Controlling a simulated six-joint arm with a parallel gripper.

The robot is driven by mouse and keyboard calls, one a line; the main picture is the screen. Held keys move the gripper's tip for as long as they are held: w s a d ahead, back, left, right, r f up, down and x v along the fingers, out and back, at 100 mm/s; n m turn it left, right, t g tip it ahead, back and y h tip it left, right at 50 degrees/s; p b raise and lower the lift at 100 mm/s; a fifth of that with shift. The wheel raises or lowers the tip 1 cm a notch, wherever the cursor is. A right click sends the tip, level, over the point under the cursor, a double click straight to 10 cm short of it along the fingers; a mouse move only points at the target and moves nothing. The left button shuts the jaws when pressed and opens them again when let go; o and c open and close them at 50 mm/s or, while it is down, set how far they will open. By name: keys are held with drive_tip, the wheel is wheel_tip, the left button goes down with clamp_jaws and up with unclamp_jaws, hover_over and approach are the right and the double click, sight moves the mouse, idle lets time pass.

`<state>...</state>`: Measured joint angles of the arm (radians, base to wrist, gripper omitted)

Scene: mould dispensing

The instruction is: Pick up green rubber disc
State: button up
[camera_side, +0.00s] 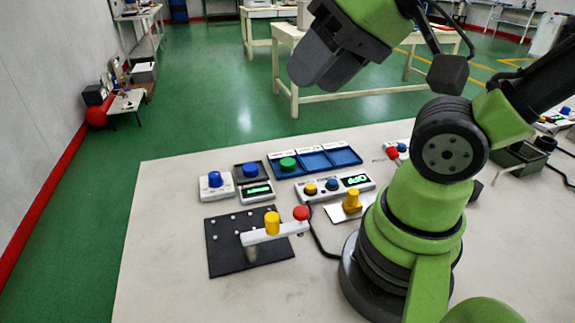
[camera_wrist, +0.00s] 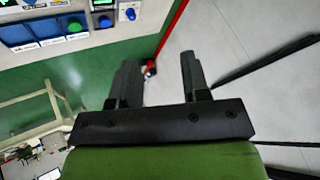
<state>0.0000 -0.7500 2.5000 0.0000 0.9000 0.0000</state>
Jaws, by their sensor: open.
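The green rubber disc (camera_side: 288,163) lies in the left compartment of the blue tray (camera_side: 346,157) on the table. In the wrist view the green disc (camera_wrist: 74,27) shows small near the top left, in the blue tray (camera_wrist: 48,42). My gripper (camera_side: 314,73) is high above the table, well apart from the disc. In the wrist view my gripper (camera_wrist: 160,65) has its two dark fingers spread, with nothing between them.
A white box with a blue knob (camera_side: 215,184) and a scale (camera_side: 254,190) stand left of the tray. A button panel (camera_side: 334,188) is in front of it. A dark plate (camera_side: 222,262) carries a white arm with a yellow cylinder (camera_side: 272,223) and red knob (camera_side: 301,213). The table's left front is clear.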

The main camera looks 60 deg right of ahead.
drive_tip(key=shift+o, duration=0.6)
